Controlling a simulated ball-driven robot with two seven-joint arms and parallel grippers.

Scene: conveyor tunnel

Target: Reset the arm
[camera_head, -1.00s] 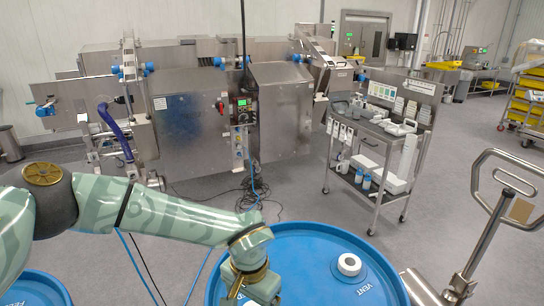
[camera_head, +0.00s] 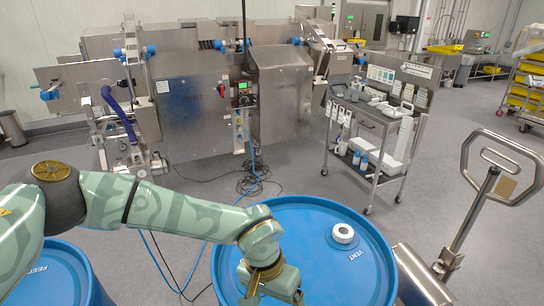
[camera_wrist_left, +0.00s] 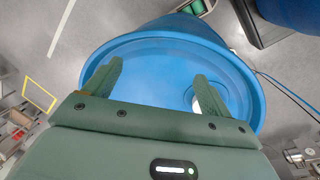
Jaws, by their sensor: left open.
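My left arm, patterned in pale green, reaches in from the left in the head view and bends down at the wrist. My left gripper (camera_head: 268,297) is over the near left part of a large blue drum (camera_head: 340,280). In the left wrist view, the two fingers of the gripper (camera_wrist_left: 158,74) stand wide apart with nothing between them. The drum's blue top (camera_wrist_left: 155,48) lies beyond them. I cannot tell whether the fingers touch it. My right gripper is in neither view.
A white ring (camera_head: 343,233) marked VENT sits on the drum. Another blue drum (camera_head: 45,275) stands at the lower left. A pallet jack handle (camera_head: 490,190) rises at right. A steel cart (camera_head: 375,140) and steel conveyor machine (camera_head: 195,110) stand behind. Cables lie on the floor.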

